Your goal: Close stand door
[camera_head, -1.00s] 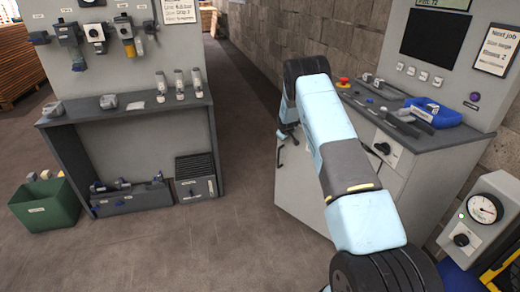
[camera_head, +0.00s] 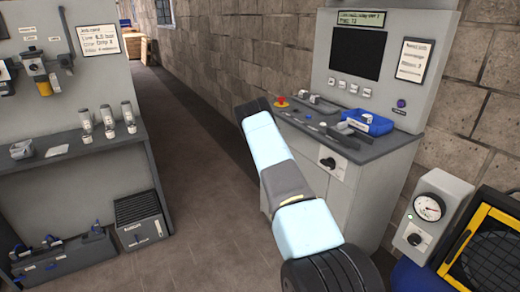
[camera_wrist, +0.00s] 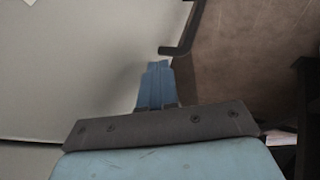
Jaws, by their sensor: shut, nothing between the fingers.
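The control stand (camera_head: 345,205) is a grey cabinet with a dark worktop and a screen panel, right of centre in the head view. My arm crosses in front of it and hides my gripper and the left part of its front. In the wrist view, my gripper (camera_wrist: 155,85) shows blue fingers closed together with nothing between them. A pale panel, apparently the stand door (camera_wrist: 80,70), fills the left. A dark bent handle (camera_wrist: 183,35) shows near its right edge, just above and right of my fingertips. I cannot tell whether the fingers touch the panel, nor how far it stands open.
A blue tray (camera_head: 368,123) and a red button (camera_head: 281,101) are on the worktop. A gauge box (camera_head: 428,207) and a yellow-framed unit (camera_head: 480,240) stand at the right. A grey workbench (camera_head: 75,148) is at the left, with open floor (camera_head: 200,220) between it and the stand.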

